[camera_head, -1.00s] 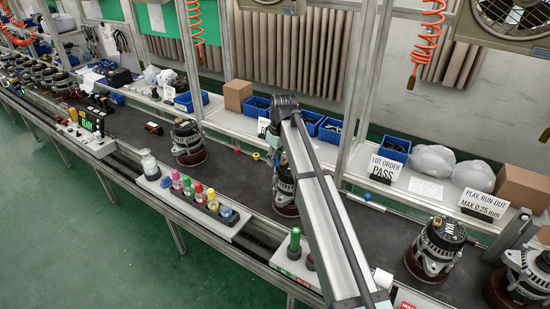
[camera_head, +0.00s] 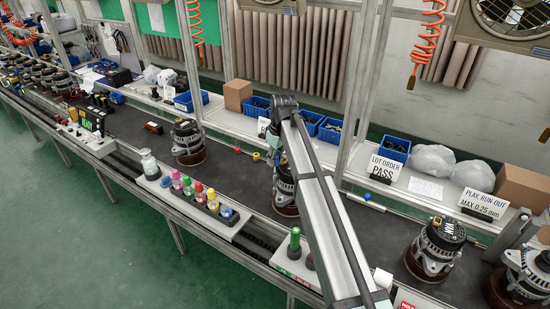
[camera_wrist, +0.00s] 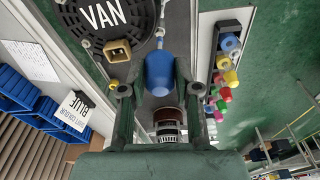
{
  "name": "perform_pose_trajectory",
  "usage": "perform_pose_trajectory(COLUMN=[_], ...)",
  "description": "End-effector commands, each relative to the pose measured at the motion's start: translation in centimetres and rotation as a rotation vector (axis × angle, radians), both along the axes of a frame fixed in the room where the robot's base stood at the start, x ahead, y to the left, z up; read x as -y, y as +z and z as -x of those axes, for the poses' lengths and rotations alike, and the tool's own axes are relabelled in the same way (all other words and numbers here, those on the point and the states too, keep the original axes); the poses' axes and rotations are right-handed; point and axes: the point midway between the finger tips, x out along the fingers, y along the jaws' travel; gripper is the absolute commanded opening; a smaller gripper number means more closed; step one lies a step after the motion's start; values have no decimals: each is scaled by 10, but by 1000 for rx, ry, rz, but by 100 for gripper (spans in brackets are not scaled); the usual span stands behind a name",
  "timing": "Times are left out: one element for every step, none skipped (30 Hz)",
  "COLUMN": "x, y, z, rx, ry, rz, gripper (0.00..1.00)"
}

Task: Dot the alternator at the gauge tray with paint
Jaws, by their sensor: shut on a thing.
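In the wrist view my gripper (camera_wrist: 155,90) is shut on a blue round-ended marker (camera_wrist: 160,70). An alternator (camera_wrist: 72,30) with a black top lettered VAN lies just beyond the fingers at upper left, with a tan block on it. I cannot tell whether the blue tip touches it. More alternators stand at the left (camera_head: 187,143) and right, one (camera_head: 435,250) lettered NIX. I cannot tell which place is the gauge tray.
A rack (camera_head: 190,203) of coloured paint bottles stands on the belt's front edge; it also shows in the wrist view (camera_wrist: 212,95). A white holder (camera_head: 283,262) with a green-topped marker is beside my arm. Blue bins (camera_head: 330,131), boxes and signs line the back shelf.

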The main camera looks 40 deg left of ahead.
Motion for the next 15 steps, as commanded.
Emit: perform_pose_trajectory(x=[0,0,0,0,0,0,0,0,0,0,0,0,0,0,0], y=[-1,-1,-2,-2,-3,-3,-4,-4,-5,-5,-6,-7,-7,-7,-8], z=[0,0,0,0,0,0,0,0,0,0,0,0,0,0,0], rx=[0,0,0,0,0,0,0,0,0,0,0,0,0,0,0], ry=[0,0,0,0,0,0,0,0,0,0,0,0,0,0,0], rz=[0,0,0,0,0,0,0,0,0,0,0,0,0,0,0], gripper=[6,6,6,6,6,6,6,6,6,6,6,6,6,6,6])
